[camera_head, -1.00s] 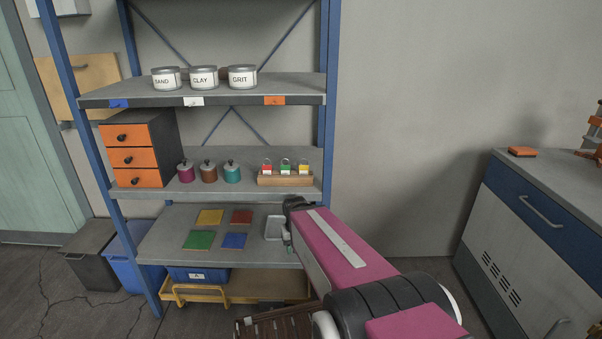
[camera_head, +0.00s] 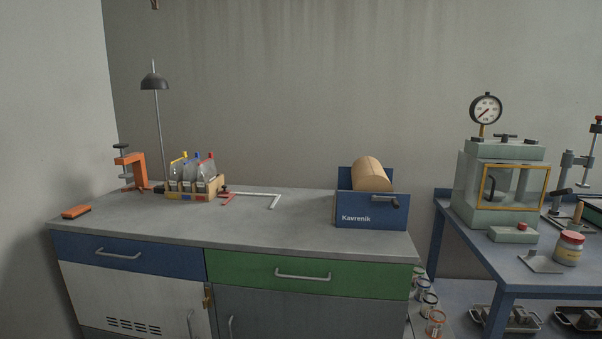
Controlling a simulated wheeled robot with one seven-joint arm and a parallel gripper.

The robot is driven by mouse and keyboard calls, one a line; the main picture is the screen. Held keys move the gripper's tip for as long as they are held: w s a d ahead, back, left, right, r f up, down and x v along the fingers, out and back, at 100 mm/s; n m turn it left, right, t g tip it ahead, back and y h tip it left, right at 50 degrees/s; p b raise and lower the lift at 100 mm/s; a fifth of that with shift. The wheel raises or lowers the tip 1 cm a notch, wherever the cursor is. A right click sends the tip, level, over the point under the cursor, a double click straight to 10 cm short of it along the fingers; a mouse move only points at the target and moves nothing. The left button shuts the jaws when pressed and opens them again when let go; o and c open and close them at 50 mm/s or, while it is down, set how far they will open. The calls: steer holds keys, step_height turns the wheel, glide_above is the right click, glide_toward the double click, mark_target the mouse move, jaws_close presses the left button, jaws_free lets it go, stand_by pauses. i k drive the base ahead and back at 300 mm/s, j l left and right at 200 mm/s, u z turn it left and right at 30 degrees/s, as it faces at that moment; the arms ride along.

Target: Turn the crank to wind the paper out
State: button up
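A blue paper dispenser marked "Kavrenik" (camera_head: 371,213) stands at the right end of the grey bench top. A brown paper roll (camera_head: 371,174) sits in it between the blue walls. A dark crank (camera_head: 389,201) sticks out at the upper right of its front face. No strip of paper hanging out can be made out from here. My gripper and arm are not in this view.
The bench top (camera_head: 290,215) is clear in front of the dispenser. A blue table (camera_head: 500,269) with a glass-fronted chamber (camera_head: 502,187) stands at right.

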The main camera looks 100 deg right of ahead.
mark_target(367, 174)
steer(key=k+z, duration=0.1)
steer(key=z, duration=1.2)
steer(key=i+j+z, duration=0.1)
steer(key=z, duration=2.85)
